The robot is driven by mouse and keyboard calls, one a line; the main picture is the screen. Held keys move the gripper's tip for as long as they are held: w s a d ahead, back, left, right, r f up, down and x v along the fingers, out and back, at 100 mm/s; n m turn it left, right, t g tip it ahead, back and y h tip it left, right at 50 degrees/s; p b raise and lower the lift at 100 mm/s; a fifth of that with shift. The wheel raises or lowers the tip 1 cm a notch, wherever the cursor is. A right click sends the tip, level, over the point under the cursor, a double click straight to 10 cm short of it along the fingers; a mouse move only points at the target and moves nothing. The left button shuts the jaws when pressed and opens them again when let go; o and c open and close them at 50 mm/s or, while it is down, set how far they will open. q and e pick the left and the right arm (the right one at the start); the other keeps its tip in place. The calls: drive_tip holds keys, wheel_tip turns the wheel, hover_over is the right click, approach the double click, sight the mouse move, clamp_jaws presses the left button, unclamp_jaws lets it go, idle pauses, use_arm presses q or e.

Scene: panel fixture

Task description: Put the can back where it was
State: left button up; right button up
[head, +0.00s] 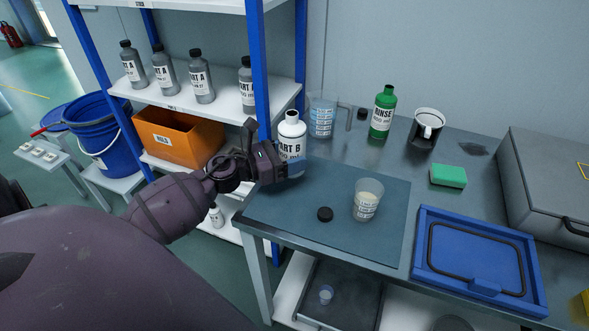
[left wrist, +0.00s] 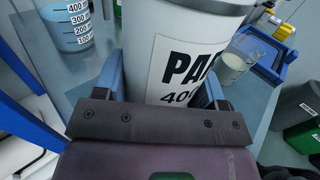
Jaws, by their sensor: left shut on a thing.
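The can is a white bottle labelled PART B (head: 292,133). It stands roughly upright at the back left of the dark mat (head: 290,225) on the workbench. My left gripper (head: 280,163) comes in from the left and is shut on its body. In the left wrist view the white bottle (left wrist: 182,50) fills the space between the two fingers. I cannot tell whether its base touches the bench. My right gripper is not in view.
A clear measuring jug (head: 322,116), a green RINSE bottle (head: 382,112) and a dark mug (head: 425,128) stand behind. A green sponge (head: 448,176) and blue tray (head: 480,258) are right. The shelf rack's blue post (head: 261,80) rises close behind my arm; grey PART A bottles (head: 202,77) stand on its shelf.

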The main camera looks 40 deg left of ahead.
use_arm(q)
wheel_tip(320, 180, down, 3)
drive_tip(key=shift+f+b, duration=0.15)
drive_tip(key=shift+b, duration=0.35)
drive_tip(key=shift+f, duration=0.5)
drive_tip(key=shift+r, duration=0.1)
drive_tip(key=shift+f+b, duration=0.25)
drive_tip(key=shift+b, duration=0.05)
drive_tip(key=o, duration=1.2)
drive_tip(key=shift+o, duration=0.2)
drive_tip(key=shift+r, duration=0.15)
